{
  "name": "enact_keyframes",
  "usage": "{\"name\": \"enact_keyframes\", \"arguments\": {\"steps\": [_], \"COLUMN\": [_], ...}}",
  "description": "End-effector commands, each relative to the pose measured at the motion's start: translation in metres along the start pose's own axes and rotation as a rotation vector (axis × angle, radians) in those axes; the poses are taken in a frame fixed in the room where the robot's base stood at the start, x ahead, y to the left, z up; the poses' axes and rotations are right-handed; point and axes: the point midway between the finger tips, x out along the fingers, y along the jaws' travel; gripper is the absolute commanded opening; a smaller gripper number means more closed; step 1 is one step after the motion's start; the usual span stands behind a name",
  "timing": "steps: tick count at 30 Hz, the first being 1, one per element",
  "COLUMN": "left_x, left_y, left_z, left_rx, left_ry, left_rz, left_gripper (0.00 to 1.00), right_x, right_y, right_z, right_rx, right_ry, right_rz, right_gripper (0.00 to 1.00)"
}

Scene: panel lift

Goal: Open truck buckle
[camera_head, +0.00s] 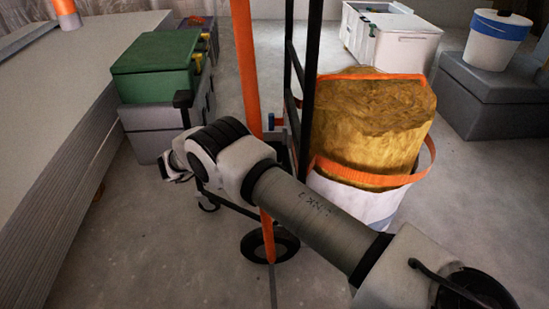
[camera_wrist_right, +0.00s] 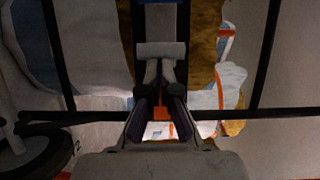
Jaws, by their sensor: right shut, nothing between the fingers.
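A black-framed hand truck (camera_head: 311,60) stands in the middle of the head view, with an orange strap (camera_head: 244,65) running down in front of it. Contact cannot be told. An orange piece (camera_wrist_right: 160,105) shows between the finger bases. My left gripper is out of view.
A yellow-brown roll (camera_head: 385,105) with orange straps stands right of the truck frame. A green-lidded box (camera_head: 155,65) and a stack of grey panels (camera_head: 80,90) are at left. White bins (camera_head: 405,45) stand behind.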

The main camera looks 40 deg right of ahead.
Motion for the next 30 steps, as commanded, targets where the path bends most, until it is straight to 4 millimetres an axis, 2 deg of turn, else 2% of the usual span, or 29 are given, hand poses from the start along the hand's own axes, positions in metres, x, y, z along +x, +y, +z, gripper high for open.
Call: {"name": "enact_keyframes", "arguments": {"steps": [1,5,11,14,15,19,30], "left_x": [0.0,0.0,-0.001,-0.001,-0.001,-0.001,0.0], "left_y": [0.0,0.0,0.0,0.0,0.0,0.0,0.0], "left_z": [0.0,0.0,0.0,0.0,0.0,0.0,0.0], "left_rx": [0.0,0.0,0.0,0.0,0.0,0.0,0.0], "left_ry": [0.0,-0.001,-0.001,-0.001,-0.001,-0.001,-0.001], "left_rz": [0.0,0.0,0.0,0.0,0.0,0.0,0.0], "left_gripper": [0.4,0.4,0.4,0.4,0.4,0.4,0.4], "right_x": [0.005,0.004,0.002,0.0,-0.001,-0.002,-0.002], "right_y": [-0.016,-0.034,-0.077,-0.095,-0.1,-0.108,-0.107], "right_z": [0.017,0.014,0.005,0.002,0.0,-0.003,-0.005], "right_rx": [0.038,0.037,0.031,0.029,0.028,0.018,0.011], "right_ry": [-0.049,-0.041,-0.024,-0.016,-0.013,-0.007,-0.004], "right_rz": [-0.003,-0.003,-0.003,-0.002,-0.003,-0.004,-0.006], "right_gripper": [0.0,0.0,0.0,0.11,0.0,0.0,0.0]}}
